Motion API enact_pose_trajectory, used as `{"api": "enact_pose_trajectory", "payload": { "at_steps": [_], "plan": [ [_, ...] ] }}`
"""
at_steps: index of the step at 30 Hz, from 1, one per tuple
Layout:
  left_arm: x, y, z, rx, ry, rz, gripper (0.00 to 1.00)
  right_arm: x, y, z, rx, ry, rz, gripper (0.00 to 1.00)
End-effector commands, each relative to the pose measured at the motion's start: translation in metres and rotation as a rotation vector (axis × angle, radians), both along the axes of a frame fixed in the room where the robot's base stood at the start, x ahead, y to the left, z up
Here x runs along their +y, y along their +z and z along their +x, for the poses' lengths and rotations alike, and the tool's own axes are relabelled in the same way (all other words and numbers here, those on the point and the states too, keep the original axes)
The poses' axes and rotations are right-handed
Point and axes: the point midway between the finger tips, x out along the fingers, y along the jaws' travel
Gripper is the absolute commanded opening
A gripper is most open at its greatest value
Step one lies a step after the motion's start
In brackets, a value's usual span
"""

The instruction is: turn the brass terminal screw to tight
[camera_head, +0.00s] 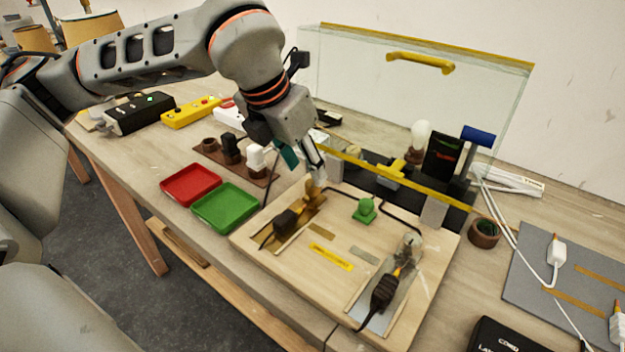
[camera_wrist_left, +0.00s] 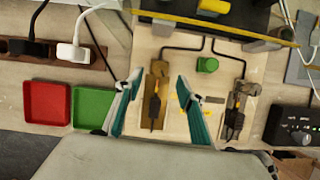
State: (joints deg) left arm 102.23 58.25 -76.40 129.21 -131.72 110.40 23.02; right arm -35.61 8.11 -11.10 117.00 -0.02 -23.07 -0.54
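The wooden board (camera_head: 330,235) bears a brass plate (camera_head: 303,213) on its left side, with a brass terminal screw (camera_head: 313,190) at the plate's far end. In the left wrist view the brass screw (camera_wrist_left: 158,70) shows beyond the fingertips, roughly between their lines. A black plug-like connector (camera_head: 287,222) lies on the plate's near end. My left gripper (camera_head: 304,162) is open and empty, its teal-padded fingers apart above and just behind the screw; in the left wrist view its fingers (camera_wrist_left: 163,92) stand on either side of the brass plate. I cannot tell whether the screw is tight.
A silver plate (camera_head: 385,305) with a second dark connector, and a green knob (camera_head: 365,210), are on the same board. A clear screen with a yellow-edged base (camera_head: 395,180) stands behind. Red (camera_head: 190,184) and green (camera_head: 226,207) trays lie left. A socket strip with plugs (camera_head: 232,150) is near my arm.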

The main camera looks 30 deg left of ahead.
Motion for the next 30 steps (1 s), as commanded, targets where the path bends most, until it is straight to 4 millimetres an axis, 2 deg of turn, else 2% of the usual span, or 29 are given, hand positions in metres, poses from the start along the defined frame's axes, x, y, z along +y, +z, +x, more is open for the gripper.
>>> {"api": "enact_pose_trajectory", "payload": {
  "at_steps": [1,3,9,20,21,25,30],
  "plan": [
    [-0.001,-0.012,0.003,0.007,0.0,0.001,0.38,0.0,-0.004,-0.002,0.005,0.0,-0.001,0.36],
    [-0.002,-0.022,0.007,0.006,0.001,0.0,0.38,0.0,-0.006,-0.003,0.008,0.0,-0.003,0.36],
    [-0.004,-0.041,0.016,0.004,0.0,0.0,0.38,-0.001,-0.006,-0.002,0.005,0.0,-0.007,0.36],
    [-0.004,-0.045,0.019,-0.001,0.0,0.0,0.38,-0.002,-0.001,0.003,-0.006,-0.001,-0.008,0.36],
    [-0.004,-0.045,0.019,-0.001,0.0,0.0,0.33,-0.002,-0.002,0.003,-0.006,-0.001,-0.008,0.36],
    [-0.004,-0.045,0.019,0.0,-0.001,-0.001,0.0,-0.002,-0.003,0.002,-0.003,-0.001,-0.009,0.36],
    [-0.004,-0.045,0.018,0.0,-0.002,0.0,0.0,-0.003,-0.004,0.002,-0.002,0.0,-0.01,0.36]
  ]
}}
